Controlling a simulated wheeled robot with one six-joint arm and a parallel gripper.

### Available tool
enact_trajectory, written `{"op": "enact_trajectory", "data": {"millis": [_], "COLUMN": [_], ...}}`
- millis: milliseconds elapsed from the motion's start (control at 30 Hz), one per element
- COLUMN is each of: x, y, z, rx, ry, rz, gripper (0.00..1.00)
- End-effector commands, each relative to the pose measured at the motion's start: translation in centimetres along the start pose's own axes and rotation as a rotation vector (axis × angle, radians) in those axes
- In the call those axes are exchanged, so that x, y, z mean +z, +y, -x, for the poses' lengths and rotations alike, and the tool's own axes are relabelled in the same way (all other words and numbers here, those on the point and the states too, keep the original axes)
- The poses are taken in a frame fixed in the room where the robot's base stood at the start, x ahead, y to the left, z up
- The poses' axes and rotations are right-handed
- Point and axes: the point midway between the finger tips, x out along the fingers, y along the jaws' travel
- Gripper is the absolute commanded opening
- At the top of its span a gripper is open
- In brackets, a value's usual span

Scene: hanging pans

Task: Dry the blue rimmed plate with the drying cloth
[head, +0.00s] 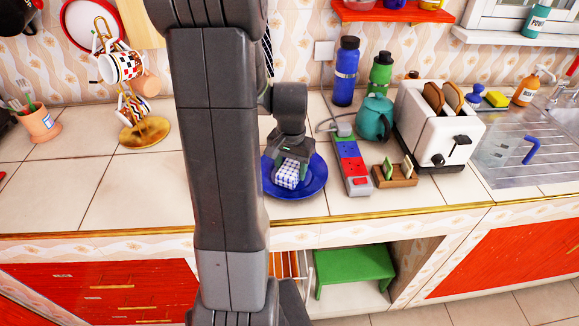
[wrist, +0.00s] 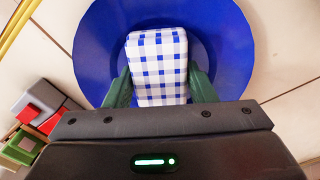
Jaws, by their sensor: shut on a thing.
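The blue plate (head: 314,183) lies on the tiled counter just right of my arm in the head view. It fills the upper middle of the wrist view (wrist: 103,30). The drying cloth (head: 287,177) is a blue and white checked block, also seen in the wrist view (wrist: 158,62). My gripper (head: 291,166) is shut on the cloth, with a green finger on each side of it in the wrist view (wrist: 160,90). The cloth is over the plate's middle. I cannot tell whether it touches the surface. My arm hides the plate's left edge in the head view.
Right of the plate stand a power strip (head: 352,167), a wooden holder (head: 394,177), a teal teapot (head: 374,118) and a white toaster (head: 437,125). Blue (head: 345,72) and green (head: 380,75) bottles stand behind. A mug tree (head: 146,130) is at left. Bare counter lies left of my arm.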

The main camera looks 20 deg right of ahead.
Motion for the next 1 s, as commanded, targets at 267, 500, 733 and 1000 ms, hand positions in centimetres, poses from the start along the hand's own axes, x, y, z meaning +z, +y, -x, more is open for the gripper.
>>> {"op": "enact_trajectory", "data": {"millis": [267,500,733,1000], "x": [0.0,0.0,0.0,0.0], "y": [-1.2,-2.2,-2.4,-1.1], "z": [-0.3,0.0,0.0,-0.3], "rx": [0.0,-0.001,-0.001,0.0], "ry": [0.0,0.0,0.001,0.001], "rz": [0.001,0.004,-0.001,-0.001], "gripper": [0.32,0.32,0.32,0.32]}}
